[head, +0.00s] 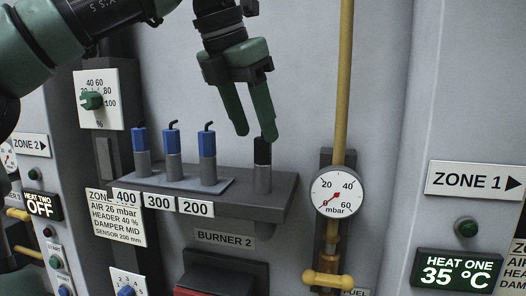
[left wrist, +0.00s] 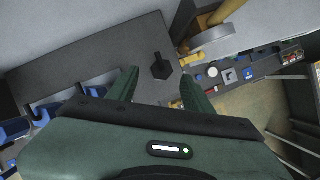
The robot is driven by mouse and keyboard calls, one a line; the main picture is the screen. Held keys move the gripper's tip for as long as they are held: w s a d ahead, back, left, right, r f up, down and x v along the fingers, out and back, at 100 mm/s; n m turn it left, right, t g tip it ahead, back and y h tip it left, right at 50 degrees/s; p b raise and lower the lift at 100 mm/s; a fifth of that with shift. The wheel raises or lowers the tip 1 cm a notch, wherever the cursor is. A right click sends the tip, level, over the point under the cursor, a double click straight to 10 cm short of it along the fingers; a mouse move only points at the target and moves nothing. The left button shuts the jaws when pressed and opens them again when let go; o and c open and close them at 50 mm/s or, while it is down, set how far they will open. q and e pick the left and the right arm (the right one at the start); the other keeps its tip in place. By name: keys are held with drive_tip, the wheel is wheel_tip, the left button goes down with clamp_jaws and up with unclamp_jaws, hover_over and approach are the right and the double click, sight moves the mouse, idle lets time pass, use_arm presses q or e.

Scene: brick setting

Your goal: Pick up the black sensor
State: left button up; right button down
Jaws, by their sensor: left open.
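The black sensor (head: 262,152) stands upright at the right end of the grey shelf, with a black upper part on a grey lower part. It also shows in the left wrist view (left wrist: 160,69), seen from above. My left gripper (head: 254,135) comes down from above, its green fingers apart and its tips near the sensor's top. In the left wrist view my left gripper (left wrist: 159,76) is open, and the sensor appears between the fingertips. I cannot tell whether a finger touches it. My right gripper is in neither view.
Three blue-topped sensors (head: 172,142) stand to the left on the shelf (head: 232,182), behind labels 400, 300 and 200. A round mbar gauge (head: 337,193) and a yellow pipe (head: 344,80) are close on the right. A dial (head: 92,101) is at the left.

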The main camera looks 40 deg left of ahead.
sight(261, 138)
use_arm(q)
drive_tip(key=x, duration=0.2)
drive_tip(key=p+x, duration=0.1)
drive_tip(key=x, duration=0.1)
drive_tip(key=shift+w, duration=0.35)
drive_tip(key=shift+s, duration=0.1)
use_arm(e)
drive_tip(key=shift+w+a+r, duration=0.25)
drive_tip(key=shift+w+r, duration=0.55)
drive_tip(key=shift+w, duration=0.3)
use_arm(q)
drive_tip(key=shift+s+r, duration=0.1)
drive_tip(key=c, duration=0.3)
drive_tip(key=shift+d, duration=0.1)
clamp_jaws()
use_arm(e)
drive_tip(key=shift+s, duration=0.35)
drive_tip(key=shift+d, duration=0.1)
